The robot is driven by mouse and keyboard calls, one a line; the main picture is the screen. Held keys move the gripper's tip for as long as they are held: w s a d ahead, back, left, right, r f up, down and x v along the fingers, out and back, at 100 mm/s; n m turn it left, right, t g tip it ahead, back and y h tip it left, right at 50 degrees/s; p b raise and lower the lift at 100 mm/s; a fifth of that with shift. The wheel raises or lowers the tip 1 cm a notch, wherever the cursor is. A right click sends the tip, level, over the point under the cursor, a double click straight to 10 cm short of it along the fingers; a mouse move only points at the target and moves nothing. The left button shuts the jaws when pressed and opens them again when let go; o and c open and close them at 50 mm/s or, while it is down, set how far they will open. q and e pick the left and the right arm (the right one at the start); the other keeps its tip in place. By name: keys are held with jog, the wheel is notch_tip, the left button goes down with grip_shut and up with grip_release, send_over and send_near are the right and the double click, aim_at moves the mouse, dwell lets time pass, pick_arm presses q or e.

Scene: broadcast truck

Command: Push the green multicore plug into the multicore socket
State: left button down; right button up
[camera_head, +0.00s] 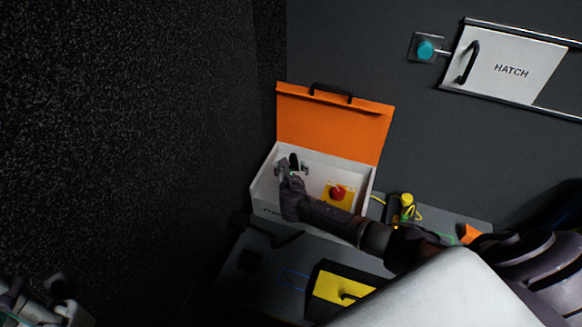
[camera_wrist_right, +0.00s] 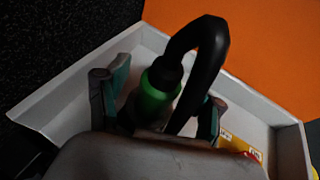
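The green multicore plug (camera_wrist_right: 158,94) shows in the right wrist view, with a thick black cable (camera_wrist_right: 208,50) arching from its top. Its lower end is hidden behind my gripper body. My right gripper (camera_wrist_right: 160,100) has its fingers spread on either side of the plug, with visible gaps. In the head view my right gripper (camera_head: 291,168) is over the left part of an open white case (camera_head: 262,183); the plug is hard to make out there. My left gripper (camera_head: 38,295) is at the bottom left corner, away from the case; its fingers are unclear. I cannot identify the multicore socket.
The case has an upright orange lid (camera_head: 335,122) and holds a red button (camera_head: 337,193) on a yellow plate. A hatch panel (camera_head: 508,70) and a teal knob (camera_head: 425,50) are on the wall. A yellow panel (camera_head: 342,289) lies in front, and a dark wall stands left.

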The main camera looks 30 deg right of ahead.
jog(key=shift+s+f, duration=0.1)
jog(key=shift+s, duration=0.1)
jog(key=v, duration=1.1)
jog(key=shift+s+r, duration=0.25)
jog(key=shift+r, duration=0.05)
jog(key=shift+a, duration=0.15)
